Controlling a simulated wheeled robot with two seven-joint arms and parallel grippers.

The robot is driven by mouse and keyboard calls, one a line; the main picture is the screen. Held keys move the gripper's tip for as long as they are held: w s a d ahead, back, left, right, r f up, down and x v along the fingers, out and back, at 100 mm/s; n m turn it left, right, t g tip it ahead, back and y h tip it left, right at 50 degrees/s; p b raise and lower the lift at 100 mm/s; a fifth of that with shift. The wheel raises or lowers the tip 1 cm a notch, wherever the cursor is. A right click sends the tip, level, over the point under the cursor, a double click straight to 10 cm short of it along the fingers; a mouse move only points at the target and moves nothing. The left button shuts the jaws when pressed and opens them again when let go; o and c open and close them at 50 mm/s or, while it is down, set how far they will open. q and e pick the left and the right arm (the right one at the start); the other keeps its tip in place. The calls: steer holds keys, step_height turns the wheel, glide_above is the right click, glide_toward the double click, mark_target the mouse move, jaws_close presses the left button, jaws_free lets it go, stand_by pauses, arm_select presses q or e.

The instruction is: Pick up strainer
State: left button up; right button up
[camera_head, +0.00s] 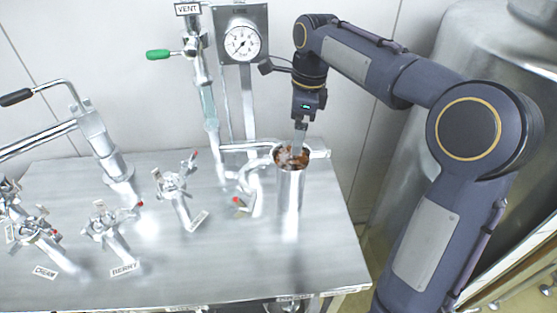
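An upright metal cylinder (290,205) stands near the right end of the metal table. Its top is open, and something brown and mottled (285,157) shows in its mouth. I cannot clearly make out a separate strainer; one inside the cylinder would be mostly hidden. My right gripper (298,150) points down at the cylinder's mouth, with its fingertips at or just inside the rim. The fingers look narrow and close together, seen edge-on. I cannot tell whether they are shut or hold anything. My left gripper is not in view.
The metal table (235,270) bears several valve fittings with small labels on the left and middle. A pressure gauge (242,42) and green-handled valve (160,55) stand behind. A pipe joins the cylinder near its top. A large steel tank (450,50) is at the right.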

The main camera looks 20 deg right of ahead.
mark_target(291, 171)
steer(key=shift+w+a+f+p, duration=0.15)
steer(key=shift+f, duration=1.1)
steer(key=shift+w+a+f+p, duration=0.1)
steer(key=shift+w+f, duration=0.05)
steer(key=shift+f, duration=1.05)
steer(key=shift+w+a+f+p, duration=0.15)
steer(key=shift+f, duration=1.1)
steer(key=shift+r, duration=0.1)
steer(key=c, duration=1.9)
